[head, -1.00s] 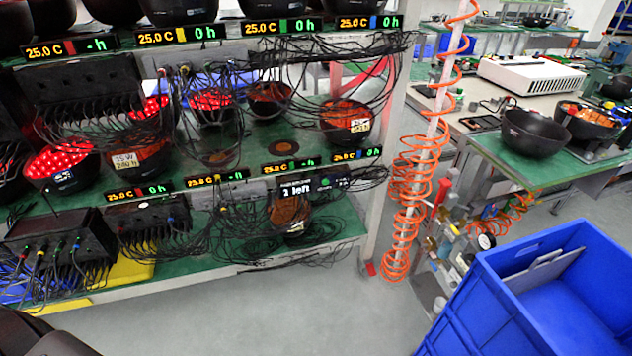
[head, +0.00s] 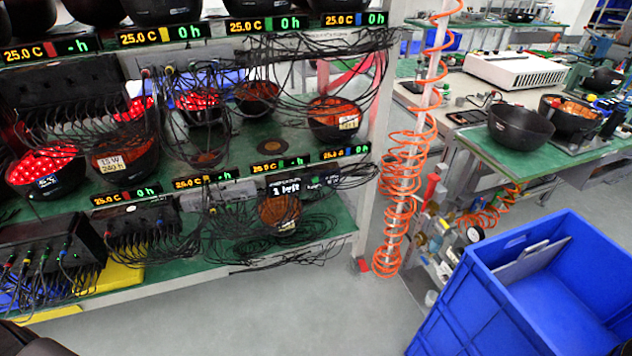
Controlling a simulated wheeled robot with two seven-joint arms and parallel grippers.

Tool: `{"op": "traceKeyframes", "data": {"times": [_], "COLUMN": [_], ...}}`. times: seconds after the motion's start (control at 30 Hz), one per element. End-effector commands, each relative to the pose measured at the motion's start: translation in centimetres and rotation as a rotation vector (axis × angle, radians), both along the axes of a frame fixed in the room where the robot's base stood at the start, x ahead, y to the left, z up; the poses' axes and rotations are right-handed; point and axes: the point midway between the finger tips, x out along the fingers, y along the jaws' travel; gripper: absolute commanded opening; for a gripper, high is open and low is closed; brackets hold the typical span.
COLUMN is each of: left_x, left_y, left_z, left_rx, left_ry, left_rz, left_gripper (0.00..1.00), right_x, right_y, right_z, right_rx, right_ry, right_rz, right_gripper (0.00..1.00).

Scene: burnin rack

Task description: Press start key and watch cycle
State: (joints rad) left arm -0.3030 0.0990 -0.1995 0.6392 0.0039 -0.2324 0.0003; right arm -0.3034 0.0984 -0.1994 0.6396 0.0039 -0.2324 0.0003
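The burn-in rack (head: 330,228) fills the left half of the head view, with green shelves holding dark bowl-shaped lamps. A small panel reading "1 left" (head: 287,188) is on the lower shelf, with a small green spot (head: 315,183) to its right that may be a key. A lamp with an orange inside (head: 280,212) is just below the panel. Displays along the shelf edges read 25.0 C and 0 h, such as this one (head: 276,166). Some lamps glow red, such as one at the left (head: 45,168). Neither gripper can be made out.
Black cables hang across the rack's shelves. An orange coiled hose (head: 402,200) hangs by the rack's right post. A blue bin (head: 470,305) stands at the lower right. A green bench (head: 540,160) with dark bowls is behind it. Grey floor (head: 290,315) is clear in front of the rack.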

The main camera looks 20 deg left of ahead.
Motion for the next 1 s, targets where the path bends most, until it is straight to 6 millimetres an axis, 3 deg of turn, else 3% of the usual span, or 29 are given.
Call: {"op": "traceKeyframes", "data": {"times": [0.03,0.23,1.0], "left_x": [0.01,0.01,0.00], "left_y": [-0.01,-0.02,-0.05], "left_z": [0.00,0.00,0.01], "left_rx": [0.000,0.000,-0.001], "left_ry": [0.000,0.000,0.000], "left_rz": [0.000,0.000,0.000], "left_gripper": [0.27,0.01,0.00], "right_x": [0.00,0.00,-0.01], "right_y": [0.00,0.01,0.01], "right_z": [0.00,0.00,0.00], "right_rx": [0.000,0.000,0.000], "right_ry": [0.000,0.000,0.000], "right_rz": [0.000,0.000,0.000], "right_gripper": [0.36,0.36,0.36]}}
